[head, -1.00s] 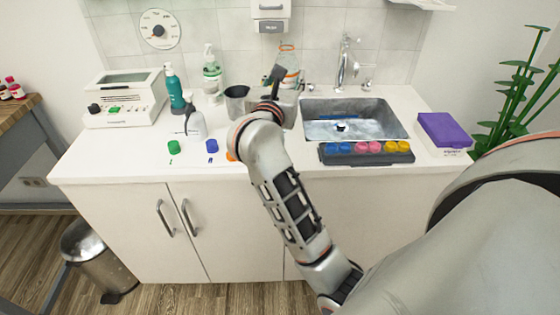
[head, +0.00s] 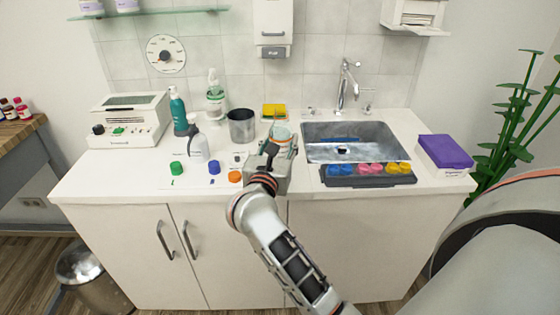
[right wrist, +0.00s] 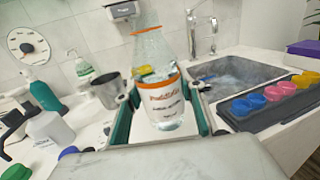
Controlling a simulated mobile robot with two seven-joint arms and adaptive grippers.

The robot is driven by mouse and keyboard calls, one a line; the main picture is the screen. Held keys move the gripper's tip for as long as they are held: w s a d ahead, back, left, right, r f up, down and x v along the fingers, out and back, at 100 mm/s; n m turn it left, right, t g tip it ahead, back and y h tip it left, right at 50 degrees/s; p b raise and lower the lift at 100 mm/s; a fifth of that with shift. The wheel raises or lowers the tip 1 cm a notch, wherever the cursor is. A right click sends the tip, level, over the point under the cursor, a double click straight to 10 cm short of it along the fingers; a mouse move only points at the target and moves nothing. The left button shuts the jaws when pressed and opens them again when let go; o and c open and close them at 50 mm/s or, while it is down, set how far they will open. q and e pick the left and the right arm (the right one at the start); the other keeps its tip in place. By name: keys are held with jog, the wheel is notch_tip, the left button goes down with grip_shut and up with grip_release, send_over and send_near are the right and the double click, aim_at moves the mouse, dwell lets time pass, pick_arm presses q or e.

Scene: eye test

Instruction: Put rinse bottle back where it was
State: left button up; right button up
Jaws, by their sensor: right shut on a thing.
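The rinse bottle, clear with a white lettered label and orange bands (right wrist: 165,105), stands between the fingers of my right gripper (head: 275,158). In the head view only its upper part (head: 282,133) shows; the gripper hides the rest. The fingers, with green inner sides in the right wrist view, are shut on it from both sides. The gripper is over the front part of the white counter (head: 430,185), left of the sink. I cannot tell whether the bottle's base touches the counter. My left gripper is not in view.
Left stand a grey cup (head: 241,126), a white bottle (head: 197,146), a teal bottle (head: 178,112) and green, blue and orange caps (head: 235,176). A yellow sponge (head: 274,111) lies behind. Right are the sink (head: 325,151), a dark tray of coloured cups (head: 345,182) and a purple-topped box (head: 445,152).

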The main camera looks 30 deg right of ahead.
notch_tip(320, 180, down, 6)
jog(key=shift+r+b, duration=0.25)
jog(key=shift+b, duration=0.15)
jog(key=shift+f, duration=0.2)
jog(key=o, duration=1.2)
